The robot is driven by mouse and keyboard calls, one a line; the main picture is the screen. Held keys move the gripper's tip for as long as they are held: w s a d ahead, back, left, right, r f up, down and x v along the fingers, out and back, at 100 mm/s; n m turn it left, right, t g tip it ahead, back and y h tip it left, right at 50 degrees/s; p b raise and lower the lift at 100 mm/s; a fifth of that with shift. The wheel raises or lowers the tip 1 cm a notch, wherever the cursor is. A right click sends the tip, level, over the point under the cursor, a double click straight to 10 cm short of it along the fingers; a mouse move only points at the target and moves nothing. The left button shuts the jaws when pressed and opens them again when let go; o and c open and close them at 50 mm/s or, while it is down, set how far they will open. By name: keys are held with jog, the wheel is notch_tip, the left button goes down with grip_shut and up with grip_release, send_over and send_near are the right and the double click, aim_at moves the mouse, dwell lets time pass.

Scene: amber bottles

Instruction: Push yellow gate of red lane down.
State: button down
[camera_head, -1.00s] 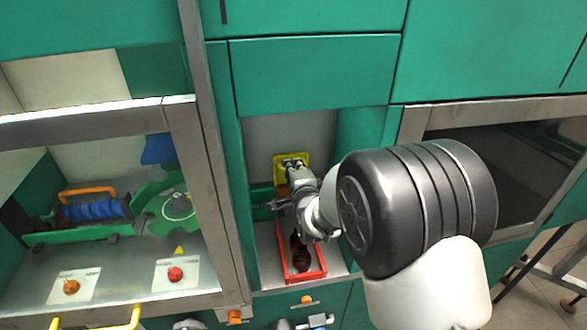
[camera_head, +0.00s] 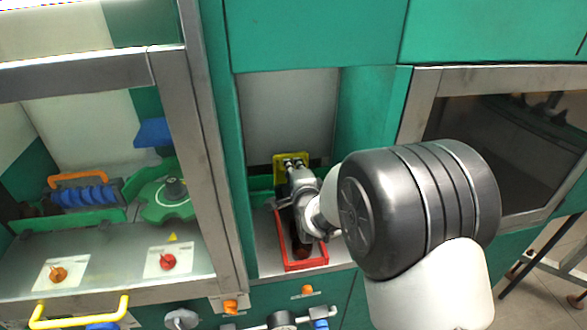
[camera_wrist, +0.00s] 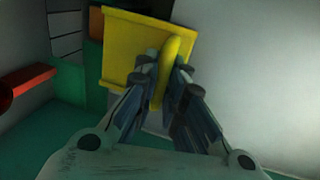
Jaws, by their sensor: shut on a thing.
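The yellow gate (camera_head: 280,160) stands upright at the back of the red lane (camera_head: 307,266), inside a recess. In the wrist view it is a yellow plate (camera_wrist: 121,48) with a raised yellow handle (camera_wrist: 175,50). My gripper (camera_head: 292,163) is shut on this handle, with one finger on each side, as the wrist view (camera_wrist: 168,66) shows. A dark amber bottle (camera_head: 301,249) lies in the red lane, partly behind my wrist. My arm hides part of the lane's right side.
Green walls (camera_head: 362,130) close the recess on the right. A glass-fronted compartment on the left holds a blue roll (camera_head: 90,196) and a green wheel (camera_head: 168,202). Knobs and a pipe (camera_head: 283,322) sit below the lane's front edge.

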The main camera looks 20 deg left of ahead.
notch_tip(320, 180, down, 2)
jog(key=shift+f+b, duration=0.1)
jog(key=shift+b, duration=0.5)
jog(key=c, duration=1.9)
grip_release()
jog(key=v, duration=1.2)
jog(key=shift+c, duration=0.6)
